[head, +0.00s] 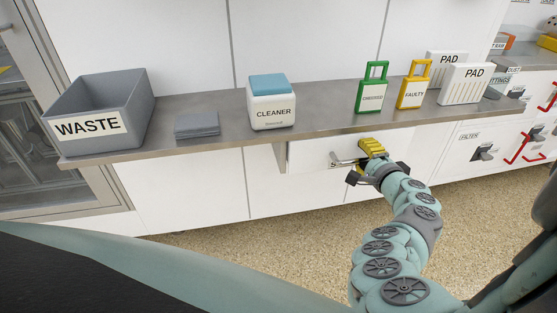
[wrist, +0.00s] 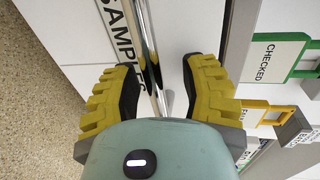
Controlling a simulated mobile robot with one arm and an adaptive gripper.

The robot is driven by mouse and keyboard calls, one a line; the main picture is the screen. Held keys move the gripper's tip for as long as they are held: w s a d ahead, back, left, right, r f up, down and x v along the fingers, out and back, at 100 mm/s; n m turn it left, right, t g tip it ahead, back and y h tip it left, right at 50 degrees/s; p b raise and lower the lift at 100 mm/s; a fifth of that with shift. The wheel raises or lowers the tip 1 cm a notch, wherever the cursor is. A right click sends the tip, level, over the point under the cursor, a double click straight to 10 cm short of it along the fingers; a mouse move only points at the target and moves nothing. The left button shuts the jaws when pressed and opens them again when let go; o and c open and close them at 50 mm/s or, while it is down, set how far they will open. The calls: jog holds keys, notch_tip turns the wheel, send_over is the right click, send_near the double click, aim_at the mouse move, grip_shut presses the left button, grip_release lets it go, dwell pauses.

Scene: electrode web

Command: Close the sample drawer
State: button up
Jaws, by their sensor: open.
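The sample drawer (head: 310,152) is a white front under the steel shelf in the head view. It seems to stand a little out from the cabinet face; how far is hard to tell. In the wrist view its front (wrist: 183,25) carries black lettering, partly hidden, that reads "SAMPLE". Its chrome bar handle (head: 342,162) also shows in the wrist view (wrist: 146,40). My gripper (head: 371,150) is at the handle's right end. In the wrist view my gripper (wrist: 160,68) is open, with yellow fingers on either side of the bar and gaps between.
The shelf (head: 220,138) above holds a grey waste bin (head: 98,110), grey pads (head: 197,125), a cleaner tub (head: 271,108), a green checked tag (head: 372,92), a yellow faulty tag (head: 412,90) and pad boxes (head: 466,84). The speckled floor (head: 290,225) in front is clear.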

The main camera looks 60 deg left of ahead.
jog(key=v, duration=1.2)
jog(key=shift+o, duration=0.3)
